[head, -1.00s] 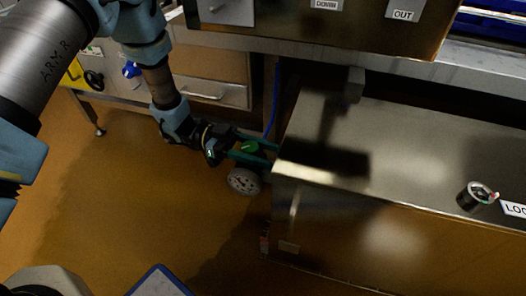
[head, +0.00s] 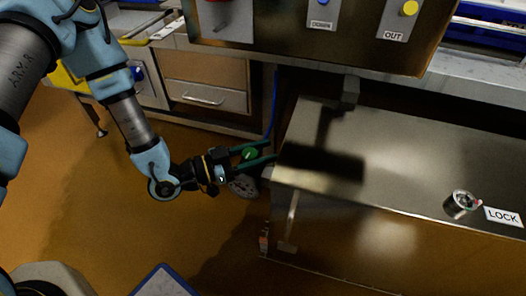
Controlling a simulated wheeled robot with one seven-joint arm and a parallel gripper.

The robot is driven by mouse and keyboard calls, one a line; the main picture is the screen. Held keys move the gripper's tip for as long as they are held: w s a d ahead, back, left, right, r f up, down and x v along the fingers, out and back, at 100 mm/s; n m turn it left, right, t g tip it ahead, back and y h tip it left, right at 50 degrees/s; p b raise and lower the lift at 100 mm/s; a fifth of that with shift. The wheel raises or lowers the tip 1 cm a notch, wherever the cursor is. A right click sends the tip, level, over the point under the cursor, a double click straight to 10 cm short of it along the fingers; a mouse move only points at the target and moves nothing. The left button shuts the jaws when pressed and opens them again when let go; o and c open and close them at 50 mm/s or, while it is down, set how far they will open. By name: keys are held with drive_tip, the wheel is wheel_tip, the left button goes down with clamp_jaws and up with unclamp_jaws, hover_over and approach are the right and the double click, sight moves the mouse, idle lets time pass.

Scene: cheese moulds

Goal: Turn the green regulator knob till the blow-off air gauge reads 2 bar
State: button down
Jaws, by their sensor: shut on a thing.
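The green regulator knob (head: 249,155) shows at the left end of the steel cabinet. My gripper (head: 258,156) reaches in from the left, one dark green finger on each side of the knob, and is shut on it. The round white-faced gauge (head: 243,188) sits just below the knob. My gripper hides its upper part, and its needle and reading are too small to make out.
A control box (head: 320,35) overhangs above. A blue hose (head: 274,100) runs behind the knob. The brown floor at lower left is mostly open.

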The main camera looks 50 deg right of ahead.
sight(243, 160)
drive_tip(key=shift+w+d+n+t+h, duration=0.1)
drive_tip(key=shift+w+n+t+h, duration=0.1)
drive_tip(key=shift+n+t+h, duration=0.65)
drive_tip(key=shift+w+d+n+t+h, duration=0.2)
drive_tip(key=shift+n+t, duration=0.45)
drive_tip(key=shift+t, duration=0.6)
drive_tip(key=shift+a+t, duration=0.15)
drive_tip(key=shift+t, duration=0.15)
drive_tip(key=shift+c, duration=1.7)
unclamp_jaws()
drive_tip(key=v, duration=1)
drive_tip(key=shift+w+a+f, duration=0.1)
drive_tip(key=shift+a, duration=0.25)
